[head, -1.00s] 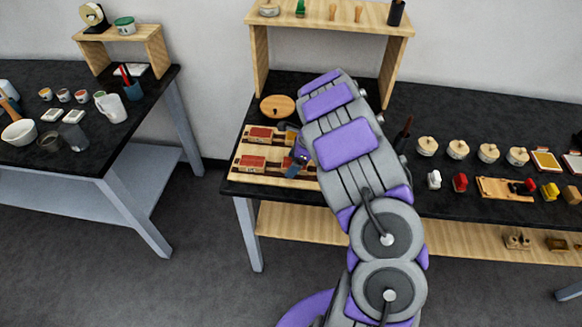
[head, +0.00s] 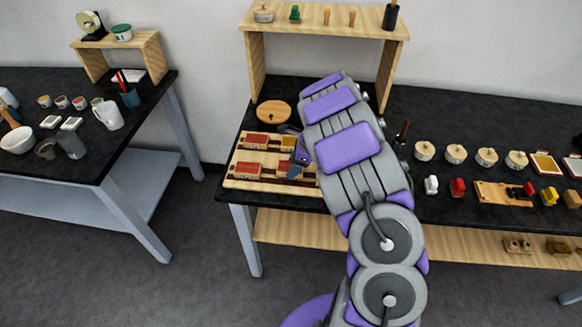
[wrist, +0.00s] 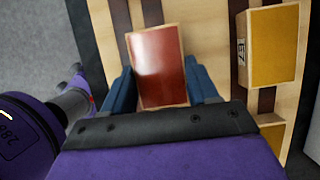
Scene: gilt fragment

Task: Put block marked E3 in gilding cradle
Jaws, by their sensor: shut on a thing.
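My gripper (wrist: 162,88) has its blue fingers on both sides of a red-topped wooden block (wrist: 160,62) and is shut on it. No mark on this block shows. A yellow-topped block (wrist: 275,45) lies to its right in the wrist view, apart from the gripper, with dark lettering on its side that is small and turned. In the head view my gripper (head: 297,168) is over the right part of a pale wooden board (head: 240,184), and my arm hides part of it. Two other red-topped blocks (head: 256,140) (head: 248,169) lie on the board. I cannot tell which part is the gilding cradle.
A round wooden lid (head: 273,112) lies behind the board. A wooden shelf (head: 254,60) stands at the back. Several pale lidded jars (head: 456,153) and small coloured blocks are to the right. A second table (head: 100,165) with cups stands at left, across a gap.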

